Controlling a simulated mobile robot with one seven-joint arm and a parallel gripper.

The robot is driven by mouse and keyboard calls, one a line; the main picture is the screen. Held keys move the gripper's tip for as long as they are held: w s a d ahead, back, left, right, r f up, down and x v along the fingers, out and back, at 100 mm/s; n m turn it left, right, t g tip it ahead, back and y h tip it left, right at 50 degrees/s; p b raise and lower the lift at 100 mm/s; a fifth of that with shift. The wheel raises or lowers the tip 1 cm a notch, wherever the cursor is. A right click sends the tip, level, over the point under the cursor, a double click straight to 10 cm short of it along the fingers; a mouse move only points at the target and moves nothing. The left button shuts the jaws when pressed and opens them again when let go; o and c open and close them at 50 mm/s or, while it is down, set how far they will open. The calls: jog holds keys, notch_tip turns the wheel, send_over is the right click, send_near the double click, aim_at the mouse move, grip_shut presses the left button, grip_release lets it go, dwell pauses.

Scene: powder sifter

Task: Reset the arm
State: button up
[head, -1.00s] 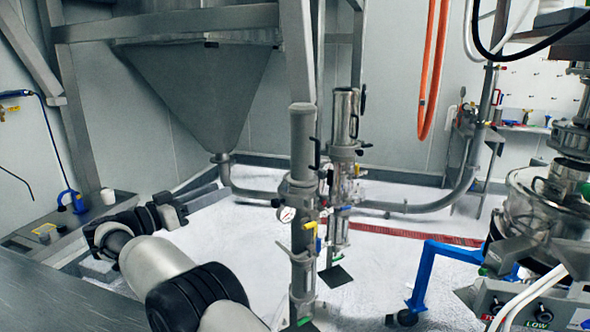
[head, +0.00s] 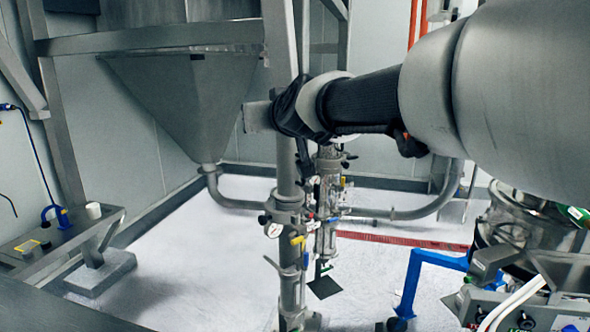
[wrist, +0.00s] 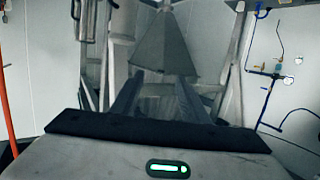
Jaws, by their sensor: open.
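My arm (head: 450,90) reaches in from the upper right of the head view, raised and pointing left across the metal frame. My gripper (head: 258,117) is at its end, in front of the upright post, and its fingers are hard to make out there. In the wrist view my gripper (wrist: 158,98) shows two dark fingers apart, with nothing between them. The wrist view looks toward the steel hopper (wrist: 165,45).
The hopper (head: 190,95) hangs in its frame at the back. Pipes with valves (head: 328,200) stand near the middle. The sifter machine (head: 520,225) and a blue stand (head: 412,280) are at the right. A steel bench (head: 50,245) is at the left. White floor (head: 190,270) is open between them.

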jog(key=s+d+f+m+g+h, duration=0.1)
jog(key=s+d+f+g, duration=0.2)
jog(key=s+d+f, duration=0.3)
jog(key=s+d+f+m+g+h+p, duration=0.1)
jog(key=s+d+f, duration=0.6)
jog(key=s, duration=0.8)
jog(key=s+d+f+m+g+h, duration=0.2)
jog(key=s+d+f+g, duration=0.3)
jog(key=s+f, duration=0.3)
jog(key=s+d+h, duration=0.1)
jog(key=s, duration=0.1)
jog(key=shift+s+d+f, duration=0.4)
